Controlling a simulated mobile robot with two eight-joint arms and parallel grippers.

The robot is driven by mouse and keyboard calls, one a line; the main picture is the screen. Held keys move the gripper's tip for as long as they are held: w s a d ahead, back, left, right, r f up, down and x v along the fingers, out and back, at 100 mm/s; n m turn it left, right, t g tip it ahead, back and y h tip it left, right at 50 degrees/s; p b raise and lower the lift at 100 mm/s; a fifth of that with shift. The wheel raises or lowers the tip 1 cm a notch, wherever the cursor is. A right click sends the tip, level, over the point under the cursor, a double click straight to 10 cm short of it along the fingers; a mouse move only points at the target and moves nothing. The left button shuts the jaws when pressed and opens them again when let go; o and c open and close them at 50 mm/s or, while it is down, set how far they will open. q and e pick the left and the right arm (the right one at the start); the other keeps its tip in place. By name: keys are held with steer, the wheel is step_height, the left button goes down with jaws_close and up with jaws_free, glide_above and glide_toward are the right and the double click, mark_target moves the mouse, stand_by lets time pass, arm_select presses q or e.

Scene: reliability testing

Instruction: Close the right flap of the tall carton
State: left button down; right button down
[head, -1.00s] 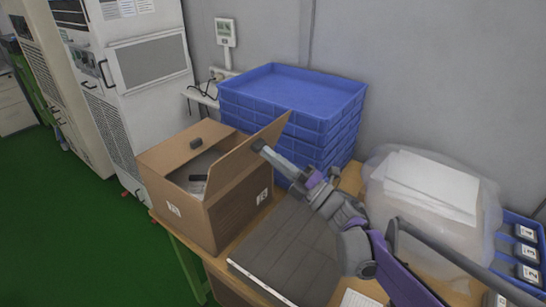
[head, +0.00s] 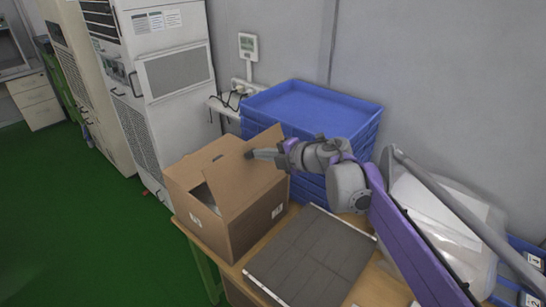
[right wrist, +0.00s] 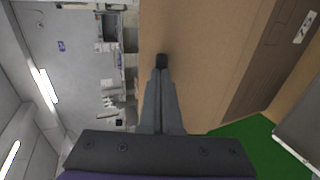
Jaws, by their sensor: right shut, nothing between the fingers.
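The tall carton (head: 255,232) is a brown cardboard box on the wooden table. Its right flap (head: 247,172) leans inward over the opening, partly closed and still tilted up. My right gripper (head: 250,154) is shut and empty, with its fingertips at the outer face of this flap near its upper edge. In the right wrist view the shut fingers (right wrist: 161,62) lie against or just before the flap (right wrist: 205,55); I cannot tell whether they touch. The carton's contents are mostly hidden by the flap. My left gripper is not in view.
A stack of blue trays (head: 315,108) stands right behind the carton. A grey panelled mat (head: 312,255) lies on the table (head: 292,212) to the right. A clear bag with white sheets (head: 440,215) is farther right. Grey cabinets (head: 165,80) stand at the left.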

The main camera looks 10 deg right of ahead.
mark_target(248, 150)
steer(key=x, duration=0.4)
steer(key=r+b+x, duration=0.1)
steer(key=x, duration=0.1)
steer(key=shift+w+a+f, duration=0.15)
steer(key=shift+w+a, duration=0.15)
steer(key=w+a+f+b, duration=0.3)
steer(key=w+a+f, duration=0.1)
steer(key=w+f, duration=0.1)
steer(key=shift+f, duration=0.6)
steer(key=shift+r, duration=0.15)
steer(key=shift+r+p, duration=0.55)
steer(key=shift+r, duration=0.25)
